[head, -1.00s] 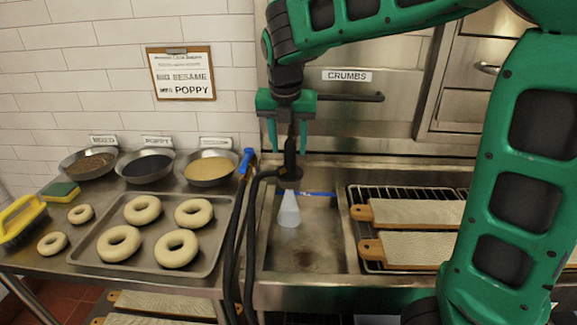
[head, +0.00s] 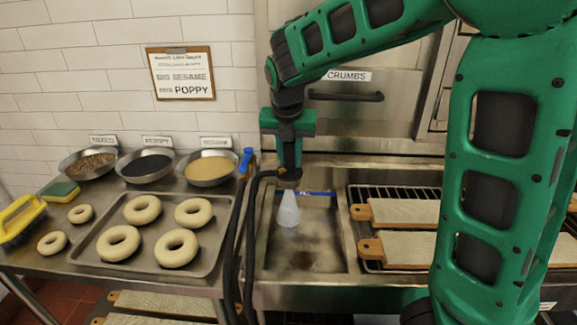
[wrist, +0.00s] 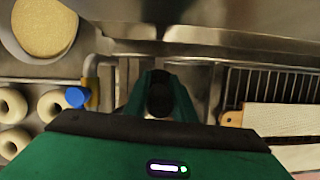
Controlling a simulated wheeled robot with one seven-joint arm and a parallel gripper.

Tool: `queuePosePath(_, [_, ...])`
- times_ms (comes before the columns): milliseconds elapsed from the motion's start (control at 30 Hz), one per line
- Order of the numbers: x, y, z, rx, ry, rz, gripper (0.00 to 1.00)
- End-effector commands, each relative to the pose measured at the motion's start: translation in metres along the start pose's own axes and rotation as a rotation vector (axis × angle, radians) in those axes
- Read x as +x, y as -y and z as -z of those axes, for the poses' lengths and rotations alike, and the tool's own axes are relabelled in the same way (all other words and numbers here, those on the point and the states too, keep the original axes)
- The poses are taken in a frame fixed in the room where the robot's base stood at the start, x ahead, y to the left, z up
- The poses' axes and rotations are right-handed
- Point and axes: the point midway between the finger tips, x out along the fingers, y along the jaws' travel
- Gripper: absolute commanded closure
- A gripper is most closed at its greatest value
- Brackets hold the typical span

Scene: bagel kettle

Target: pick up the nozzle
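The black nozzle (head: 289,176) hangs upright over the sink at the end of a dark hose, with a pale cone of spray (head: 289,211) below it. My gripper (head: 289,161) points straight down, its green fingers closed around the nozzle's upper part and hiding most of it. In the wrist view the nozzle (wrist: 159,95) is a dark round shape between the fingers of my gripper (wrist: 161,78), which seem to touch it on both sides.
The steel sink (head: 318,258) lies below. Left are a tray (head: 205,265) of bagels, topping bowls (head: 207,170) and a blue-handled valve (head: 246,158). Right is a rack (head: 375,190) with boards (head: 400,211). A drawer handle (head: 345,96) sits behind my wrist.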

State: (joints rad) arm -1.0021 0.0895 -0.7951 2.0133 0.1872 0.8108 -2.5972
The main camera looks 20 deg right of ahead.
Motion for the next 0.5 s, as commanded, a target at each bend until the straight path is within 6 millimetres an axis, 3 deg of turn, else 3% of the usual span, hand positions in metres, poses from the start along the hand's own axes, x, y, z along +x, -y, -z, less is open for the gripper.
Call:
queuePosePath(333, [-0.001,0.000,0.002,-0.002,-0.003,0.002,1.00])
queuePosePath(500, [-0.011,0.000,0.002,-0.002,-0.003,0.000,1.00])
